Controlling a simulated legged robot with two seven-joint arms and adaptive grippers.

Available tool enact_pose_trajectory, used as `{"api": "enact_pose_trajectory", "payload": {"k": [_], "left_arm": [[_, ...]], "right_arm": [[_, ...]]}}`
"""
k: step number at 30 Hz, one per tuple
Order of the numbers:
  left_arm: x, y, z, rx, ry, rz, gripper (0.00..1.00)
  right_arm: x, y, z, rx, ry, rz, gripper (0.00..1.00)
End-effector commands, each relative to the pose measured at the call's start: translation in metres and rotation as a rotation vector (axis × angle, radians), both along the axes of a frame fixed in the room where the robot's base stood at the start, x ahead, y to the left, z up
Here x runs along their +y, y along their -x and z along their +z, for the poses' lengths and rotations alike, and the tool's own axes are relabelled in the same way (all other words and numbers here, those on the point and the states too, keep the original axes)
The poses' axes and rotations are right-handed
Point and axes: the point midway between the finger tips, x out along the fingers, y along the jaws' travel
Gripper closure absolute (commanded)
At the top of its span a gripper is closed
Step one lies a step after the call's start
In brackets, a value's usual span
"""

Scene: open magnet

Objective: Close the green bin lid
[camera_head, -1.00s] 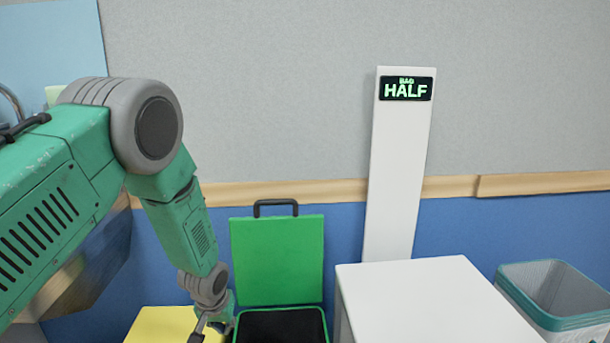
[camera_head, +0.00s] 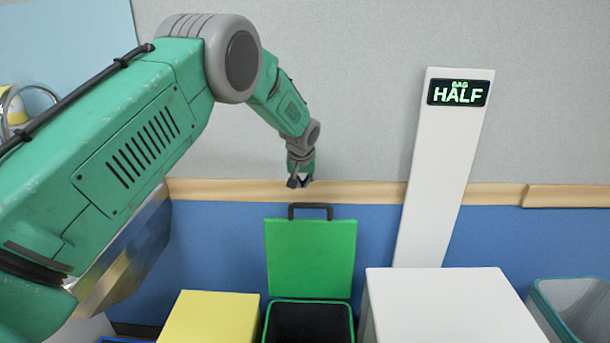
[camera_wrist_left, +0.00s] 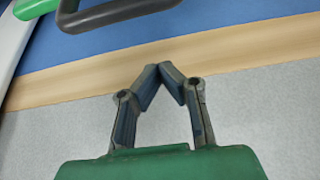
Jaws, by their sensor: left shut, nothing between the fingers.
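The green bin lid (camera_head: 311,258) stands open and upright behind the bin, with a dark handle (camera_head: 311,207) on its top edge. The green bin (camera_head: 268,325) has a dark inside facing up. My left gripper (camera_head: 299,183) is above the lid's handle, apart from it, in front of the wooden rail. In the left wrist view its fingertips (camera_wrist_left: 172,70) meet with nothing between them. The dark handle also shows at the top of that view (camera_wrist_left: 115,12), with a bit of the green lid (camera_wrist_left: 35,8). My right gripper is not in view.
A yellow box (camera_head: 208,318) stands left of the bin and a white box (camera_head: 450,310) right of it. A white post (camera_head: 440,180) with a "BAG HALF" sign stands behind. A teal-rimmed basket (camera_head: 575,310) is at the far right. The wall is behind the lid.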

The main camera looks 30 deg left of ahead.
Motion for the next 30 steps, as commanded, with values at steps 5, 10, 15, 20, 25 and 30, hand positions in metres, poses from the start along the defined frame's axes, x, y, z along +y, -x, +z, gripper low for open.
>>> {"api": "enact_pose_trajectory", "payload": {"k": [5, 10, 15, 20, 25, 30], "left_arm": [[0.007, -0.011, -0.027, 0.000, 0.001, 0.000, 1.00], [0.003, -0.006, -0.033, 0.000, 0.000, -0.001, 1.00], [-0.007, 0.008, -0.034, 0.000, -0.004, -0.002, 1.00], [-0.011, 0.017, -0.037, -0.001, -0.003, -0.001, 1.00], [-0.012, 0.020, -0.038, -0.002, 0.000, 0.000, 1.00], [-0.012, 0.020, -0.038, -0.002, 0.000, 0.000, 1.00]], "right_arm": [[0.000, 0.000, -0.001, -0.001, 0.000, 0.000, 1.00], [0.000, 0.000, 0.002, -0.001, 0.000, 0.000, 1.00], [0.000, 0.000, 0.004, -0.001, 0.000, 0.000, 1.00], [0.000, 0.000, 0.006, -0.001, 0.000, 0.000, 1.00], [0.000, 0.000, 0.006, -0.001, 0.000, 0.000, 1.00], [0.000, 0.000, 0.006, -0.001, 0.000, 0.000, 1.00]]}}
